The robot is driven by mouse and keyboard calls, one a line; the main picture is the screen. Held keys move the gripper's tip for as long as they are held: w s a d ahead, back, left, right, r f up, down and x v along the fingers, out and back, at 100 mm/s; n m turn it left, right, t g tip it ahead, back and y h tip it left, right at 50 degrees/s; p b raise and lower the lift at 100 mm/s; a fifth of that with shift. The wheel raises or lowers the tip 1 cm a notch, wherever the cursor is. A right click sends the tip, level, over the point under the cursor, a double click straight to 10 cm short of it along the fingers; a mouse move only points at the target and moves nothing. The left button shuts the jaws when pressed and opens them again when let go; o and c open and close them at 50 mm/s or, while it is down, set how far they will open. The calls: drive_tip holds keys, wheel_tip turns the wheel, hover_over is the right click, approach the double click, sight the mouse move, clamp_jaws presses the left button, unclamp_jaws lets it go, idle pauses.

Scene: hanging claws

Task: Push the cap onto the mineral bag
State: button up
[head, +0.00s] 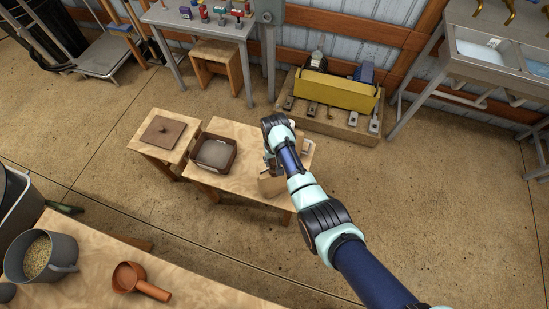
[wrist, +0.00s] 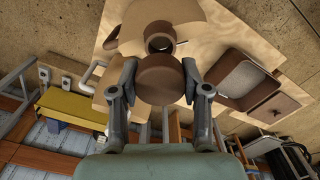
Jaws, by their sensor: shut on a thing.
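The cap (wrist: 160,80) is a round brown disc. My gripper (wrist: 159,82) is shut on it, with one finger at each side. The mineral bag (wrist: 180,14) is tan, with a round brown spout (wrist: 160,38) whose dark opening shows just beyond the cap in the wrist view. The cap looks apart from the spout; the height between them is hard to tell. In the head view the bag (head: 270,186) stands at the wooden table's right front, partly behind my arm, which hides the cap and fingers.
A brown tray (head: 232,157) with grey filling sits on the wooden table (head: 240,132), left of the bag. A brown lid (head: 163,130) lies on a smaller table to the left. A white bent tube (wrist: 90,75) is beside my gripper. A yellow box (head: 338,92) stands behind.

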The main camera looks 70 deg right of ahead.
drive_tip(key=shift+f+b, duration=1.25)
drive_tip(key=shift+f, duration=0.7)
drive_tip(key=shift+f+b, duration=0.65)
drive_tip(key=shift+f, duration=0.3)
drive_tip(key=o, duration=0.9)
drive_tip(key=shift+c, duration=0.2)
wheel_tip(320, 180, up, 6)
drive_tip(key=p, duration=0.6)
